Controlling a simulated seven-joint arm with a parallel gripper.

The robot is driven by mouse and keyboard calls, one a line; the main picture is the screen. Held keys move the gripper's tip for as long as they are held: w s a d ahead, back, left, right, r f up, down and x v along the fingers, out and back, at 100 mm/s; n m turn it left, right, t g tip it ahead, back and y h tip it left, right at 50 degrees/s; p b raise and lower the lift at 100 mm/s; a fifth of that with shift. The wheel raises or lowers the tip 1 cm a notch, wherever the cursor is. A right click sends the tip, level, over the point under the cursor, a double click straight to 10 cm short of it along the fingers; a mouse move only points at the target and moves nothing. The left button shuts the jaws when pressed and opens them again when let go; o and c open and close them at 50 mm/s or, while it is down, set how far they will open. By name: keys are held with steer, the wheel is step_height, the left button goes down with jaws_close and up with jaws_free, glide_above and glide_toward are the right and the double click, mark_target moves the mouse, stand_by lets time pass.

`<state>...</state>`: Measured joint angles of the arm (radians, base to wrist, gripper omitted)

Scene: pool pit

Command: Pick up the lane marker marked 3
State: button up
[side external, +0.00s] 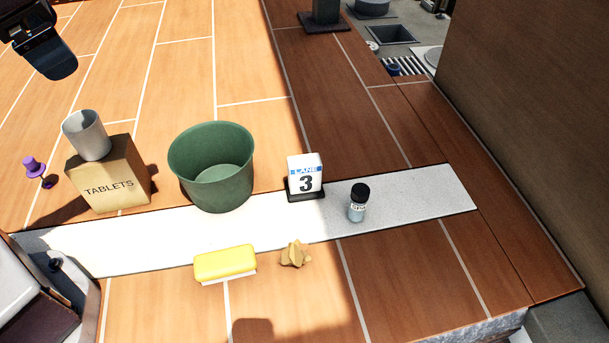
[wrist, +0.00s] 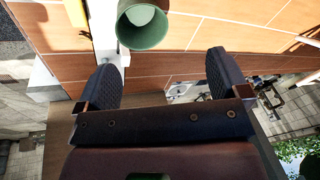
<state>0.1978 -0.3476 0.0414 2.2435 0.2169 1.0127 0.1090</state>
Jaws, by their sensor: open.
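The lane marker marked 3 (side external: 305,177) is a small white upright block with a blue "LANE" band and a dark base. It stands on the pale strip, just right of the green bucket, in the side view. I cannot make it out in the wrist view. My gripper (wrist: 167,82) is open, with its two dark fingers spread and nothing between them. In the side view only part of my gripper (side external: 45,48) shows at the top left corner, high and far from the marker.
The green bucket (side external: 212,170) also shows in the wrist view (wrist: 143,28). A small dark-capped bottle (side external: 358,204) stands right of the marker. A yellow block (side external: 225,264) and a crumpled tan piece (side external: 295,254) lie in front. A tablets box (side external: 108,178) carries a grey cup (side external: 86,136).

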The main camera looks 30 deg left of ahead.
steer(key=w+d+f+m+g+y, duration=0.2)
steer(key=w+d+f+m+y, duration=0.3)
steer(key=w, duration=0.5)
steer(key=m+t+y, duration=0.6)
steer(key=m+t, duration=0.6)
steer(key=m, duration=0.6)
glide_toward(303, 157)
steer(key=shift+s+d+f, duration=0.3)
steer(key=shift+s+d, duration=0.2)
steer(key=shift+s, duration=0.2)
steer(key=shift+w+f, duration=0.1)
steer(key=shift+f, duration=0.05)
steer(key=x, duration=1.2)
steer(key=shift+w+a, duration=0.1)
steer(key=shift+w, duration=0.2)
steer(key=c, duration=1.1)
